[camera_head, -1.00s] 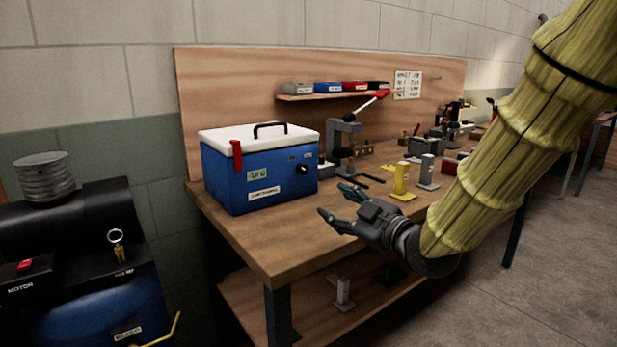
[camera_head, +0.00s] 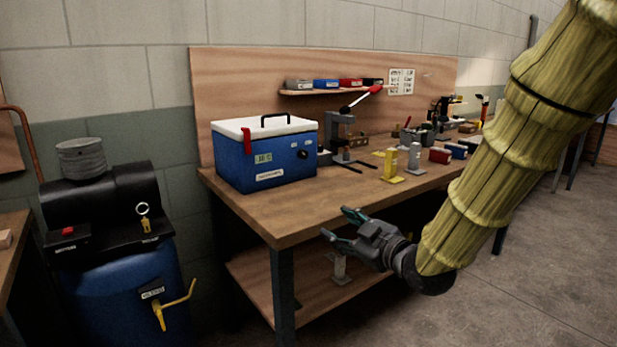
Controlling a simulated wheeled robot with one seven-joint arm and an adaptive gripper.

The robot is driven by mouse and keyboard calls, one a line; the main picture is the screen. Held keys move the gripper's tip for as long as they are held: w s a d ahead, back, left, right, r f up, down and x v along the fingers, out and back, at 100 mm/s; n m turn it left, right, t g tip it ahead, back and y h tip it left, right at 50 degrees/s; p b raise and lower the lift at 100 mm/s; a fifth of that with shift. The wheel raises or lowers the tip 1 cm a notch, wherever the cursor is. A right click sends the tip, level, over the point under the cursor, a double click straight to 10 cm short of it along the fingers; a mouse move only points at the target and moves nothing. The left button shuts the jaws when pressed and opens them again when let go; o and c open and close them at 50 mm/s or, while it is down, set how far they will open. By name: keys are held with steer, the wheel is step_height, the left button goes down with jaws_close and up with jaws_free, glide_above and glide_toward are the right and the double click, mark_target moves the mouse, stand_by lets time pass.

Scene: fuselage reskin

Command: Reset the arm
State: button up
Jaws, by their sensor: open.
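My gripper (camera_head: 338,224) is at the end of my arm, which wears a yellow-green ribbed sleeve and comes in from the upper right. Its two fingers are spread apart with nothing between them. It points left, in front of the workbench (camera_head: 262,222) and around the height of the bench's front edge. No object touches it that I can see.
On the bench stand a blue cooler box (camera_head: 262,160) with a white lid, an arbor press (camera_head: 342,135), a yellow stand (camera_head: 390,166) and a grey stand (camera_head: 414,160). A blue barrel (camera_head: 120,290) stands at left. The floor at right is clear.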

step_height(320, 180, down, 13)
steer(key=s+d+m+g+h, duration=0.2)
steer(key=d+m, duration=0.1)
steer(key=s+d+f+m+g+h, duration=0.2)
steer(key=s+f, duration=0.4)
steer(key=f, duration=0.5)
steer(key=s+d+f+m+g+h, duration=0.1)
steer(key=s+d+f+m+g, duration=0.15)
steer(key=s+f, duration=0.6)
steer(key=s+d+f+m+g+h, duration=0.2)
steer(key=s+d+f+m, duration=0.15)
steer(key=f, duration=0.85)
steer(key=s+d+f+m+g+h, duration=0.1)
steer(key=s+d+f+g, duration=0.3)
steer(key=s, duration=0.7)
steer(key=s+f+m+g+h, duration=0.1)
steer(key=s+f+m, duration=0.1)
steer(key=s+f, duration=0.7)
step_height(320, 180, up, 21)
steer(key=s+p, duration=0.2)
steer(key=p, duration=1.6)
steer(key=shift+f+p, duration=0.15)
steer(key=shift+p, duration=0.2)
steer(key=shift+s, duration=0.1)
steer(key=shift+c, duration=0.4)
